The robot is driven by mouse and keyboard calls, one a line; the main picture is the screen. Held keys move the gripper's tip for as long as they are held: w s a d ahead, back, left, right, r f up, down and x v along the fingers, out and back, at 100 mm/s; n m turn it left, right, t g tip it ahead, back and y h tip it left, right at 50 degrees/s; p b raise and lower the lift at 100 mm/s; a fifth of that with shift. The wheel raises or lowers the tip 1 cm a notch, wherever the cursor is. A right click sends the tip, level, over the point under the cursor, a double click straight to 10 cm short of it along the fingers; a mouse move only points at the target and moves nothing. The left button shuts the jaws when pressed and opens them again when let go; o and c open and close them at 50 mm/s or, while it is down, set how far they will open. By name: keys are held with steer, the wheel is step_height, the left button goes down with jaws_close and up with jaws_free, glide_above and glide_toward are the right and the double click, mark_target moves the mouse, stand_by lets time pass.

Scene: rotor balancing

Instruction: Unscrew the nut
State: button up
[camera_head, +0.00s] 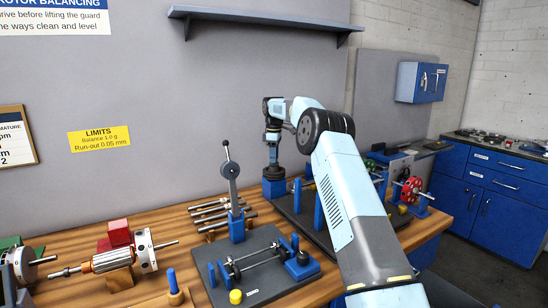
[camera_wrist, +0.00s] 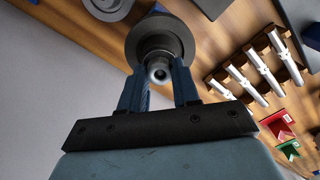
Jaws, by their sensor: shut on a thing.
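The nut (camera_wrist: 158,71) is a small grey ring with a dark hole, seen end-on in the wrist view. It sits in front of a round dark grey disc (camera_wrist: 160,28). My gripper (camera_wrist: 159,78) has its two blue fingers on either side of the nut, shut on it. In the head view my gripper (camera_head: 272,151) points down over the dark disc (camera_head: 274,172), which stands on a blue block (camera_head: 273,188) near the wall. The nut is hidden there. Whether it has turned on its thread cannot be told.
A dial gauge on a blue stand (camera_head: 232,185) rises left of my gripper. Several shafts lie on a wooden rack (camera_head: 211,228). A dark fixture plate (camera_head: 255,286) is in front, an armature (camera_head: 110,260) to the left. A wall shelf (camera_head: 262,20) hangs above.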

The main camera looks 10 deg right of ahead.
steer(key=n, duration=0.5)
jaws_close()
steer(key=n, duration=1.2)
steer(key=shift+r, duration=0.1)
steer(key=shift+n, duration=0.7)
steer(key=n, duration=0.4)
steer(key=shift+r, duration=1.1)
